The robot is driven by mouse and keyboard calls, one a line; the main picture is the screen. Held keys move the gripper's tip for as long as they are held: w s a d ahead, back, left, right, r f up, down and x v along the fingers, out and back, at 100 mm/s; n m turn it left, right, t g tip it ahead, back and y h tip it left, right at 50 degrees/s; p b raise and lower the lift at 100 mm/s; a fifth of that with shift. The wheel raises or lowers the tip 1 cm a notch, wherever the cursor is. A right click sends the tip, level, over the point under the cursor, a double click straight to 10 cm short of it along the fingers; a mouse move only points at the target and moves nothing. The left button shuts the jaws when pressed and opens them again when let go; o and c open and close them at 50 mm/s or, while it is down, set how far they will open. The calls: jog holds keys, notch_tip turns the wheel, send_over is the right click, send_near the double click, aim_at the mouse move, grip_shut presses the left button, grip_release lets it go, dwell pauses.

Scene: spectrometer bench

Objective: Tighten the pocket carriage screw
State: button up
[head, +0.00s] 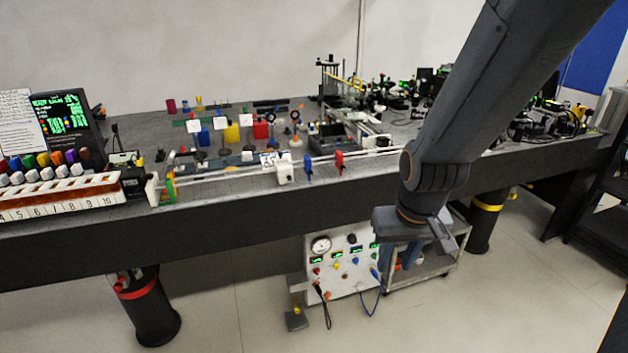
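A long double rail (225,183) runs along the front of the optical bench. On it stand a white carriage block (285,174), a blue piece (308,170) and a red piece (340,161). I cannot tell which of these is the pocket carriage, and its screw is too small to make out. My gripper (443,236) hangs from my arm in front of the bench's front edge, right of and lower than these carriages, touching none of them. Whether its fingers are open is unclear.
The bench's dark front edge (235,216) lies behind my gripper. A numbered rack (60,198) and a screen (60,112) stand at left. Crowded optics fill the bench's right. A control panel (342,266) and a cart (425,267) stand below; the floor in front is clear.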

jog(key=w+a+f+t, duration=0.2)
jog(key=w+a+t, duration=0.1)
jog(key=w, duration=0.8)
jog(key=n+t+y, duration=0.4)
jog(key=t+y, duration=0.1)
jog(key=t, duration=0.7)
send_near(290, 179)
jog(key=p+x, duration=0.1)
jog(key=x, duration=0.6)
jog(key=shift+w+a+r, duration=0.1)
jog(key=shift+w+a, duration=0.05)
jog(key=shift+w, duration=0.2)
jog(key=shift+c, duration=0.3)
grip_shut()
